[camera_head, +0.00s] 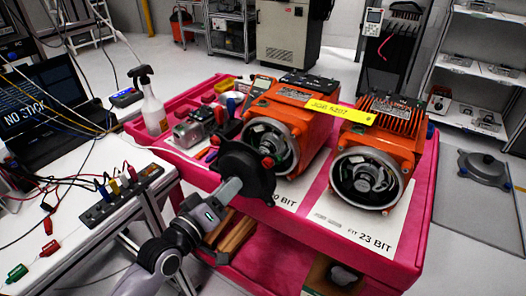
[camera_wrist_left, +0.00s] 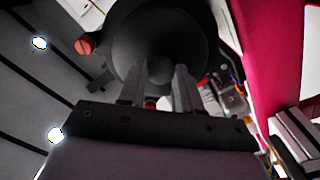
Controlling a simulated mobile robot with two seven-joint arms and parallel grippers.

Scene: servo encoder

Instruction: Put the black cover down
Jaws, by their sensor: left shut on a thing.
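The black cover (camera_head: 252,172) is a round dark disc with red knobs on its rim. My left gripper (camera_head: 228,188) is shut on it and holds it at the front left edge of the pink cart, in front of the left orange motor (camera_head: 308,112). The cover hides part of the cart edge and the sheet behind it. In the left wrist view the cover (camera_wrist_left: 160,28) fills the top middle, with both fingers (camera_wrist_left: 160,88) against its centre. I cannot tell whether the cover touches the cart. My right gripper is in neither view.
The pink cart (camera_head: 424,215) carries a second orange motor (camera_head: 372,150), a yellow tag (camera_head: 340,112), a spray bottle (camera_head: 152,108) and small tools. A white bench (camera_head: 60,215) with cables and a laptop is at left. Another dark cover (camera_head: 484,167) lies on a grey floor mat at right.

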